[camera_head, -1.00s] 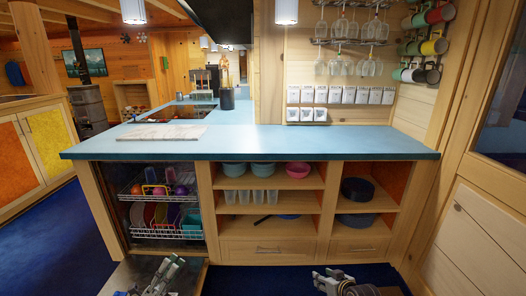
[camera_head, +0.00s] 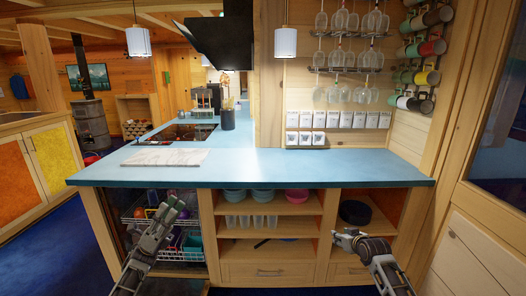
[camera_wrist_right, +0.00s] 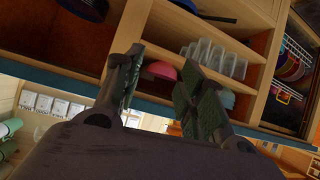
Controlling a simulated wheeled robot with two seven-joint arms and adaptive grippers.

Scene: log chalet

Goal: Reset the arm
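My left gripper (camera_head: 174,207) is raised in front of the open dishwasher in the head view. It holds nothing that I can see, but its fingers overlap, so I cannot tell how far apart they are. My right gripper (camera_head: 343,238) is in front of the lower right shelf compartment, below the counter edge. In the right wrist view, the two dark fingers of my right gripper (camera_wrist_right: 165,90) stand apart with nothing held between them. A pink bowl and clear glasses show well behind the fingers.
The blue counter (camera_head: 300,166) runs above both grippers, with a marble board (camera_head: 165,157) on it. The open dishwasher holds wire racks (camera_head: 190,254) of dishes. Shelves hold clear glasses (camera_head: 250,222), a pink bowl (camera_head: 297,195) and a black pan (camera_head: 355,212).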

